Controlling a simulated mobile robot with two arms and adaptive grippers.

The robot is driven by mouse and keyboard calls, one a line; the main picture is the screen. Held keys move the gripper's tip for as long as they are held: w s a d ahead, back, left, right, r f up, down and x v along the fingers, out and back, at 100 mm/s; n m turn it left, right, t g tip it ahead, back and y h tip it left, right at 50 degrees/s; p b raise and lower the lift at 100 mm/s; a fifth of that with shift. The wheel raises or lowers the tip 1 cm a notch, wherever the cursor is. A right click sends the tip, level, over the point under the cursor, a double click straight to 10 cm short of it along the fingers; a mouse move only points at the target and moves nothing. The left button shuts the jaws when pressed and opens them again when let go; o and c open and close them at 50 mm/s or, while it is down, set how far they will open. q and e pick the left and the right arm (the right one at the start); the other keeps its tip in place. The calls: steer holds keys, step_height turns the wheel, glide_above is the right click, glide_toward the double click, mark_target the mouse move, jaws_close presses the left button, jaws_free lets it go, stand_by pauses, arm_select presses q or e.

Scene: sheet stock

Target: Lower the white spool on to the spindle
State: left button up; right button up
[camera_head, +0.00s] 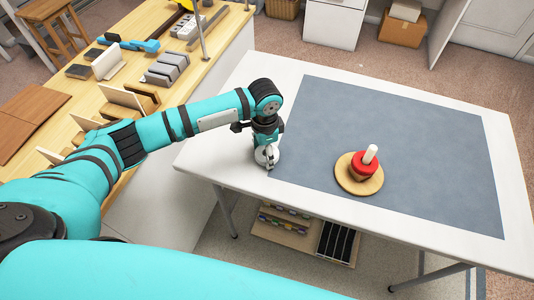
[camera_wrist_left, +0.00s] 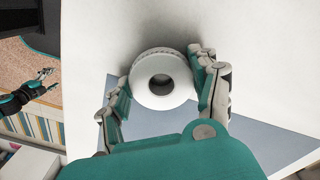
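The white spool (camera_wrist_left: 163,79), a short ring with a dark centre hole, sits between the fingers of my left gripper (camera_wrist_left: 161,72) in the left wrist view. A finger lies against each side of it. In the head view my left gripper (camera_head: 267,151) points down with the spool (camera_head: 265,158) over the white left strip of the table; I cannot tell whether it touches the table. The spindle (camera_head: 370,154) is a white peg on a round wooden base (camera_head: 346,178), with a red spool (camera_head: 363,165) around it above a brown one. My right gripper (camera_wrist_left: 45,80) looks open at the left wrist view's edge.
A blue-grey mat (camera_head: 425,140) covers most of the white table (camera_head: 231,145) and is clear around the spindle base. A wooden bench (camera_head: 190,92) with boards, grey blocks and a blue tool stands at the left. A low rack (camera_head: 290,232) shows below the table.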

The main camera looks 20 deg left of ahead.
arm_select(q)
steer(key=c, duration=0.4)
steer(key=shift+o, duration=0.2)
steer(key=shift+r, duration=0.6)
step_height(320, 180, up, 2)
steer(key=shift+w+r+b, duration=0.1)
steer(key=shift+b, duration=0.25)
steer(key=s+d, duration=0.3)
steer(key=d, duration=0.1)
steer(key=s+d+r+b, duration=0.1)
steer(key=s+d, duration=0.6)
steer(key=s, duration=0.1)
steer(key=shift+d+r+b, duration=0.3)
steer(key=shift+d, duration=0.1)
steer(key=o, duration=0.5)
steer(key=c, duration=1.1)
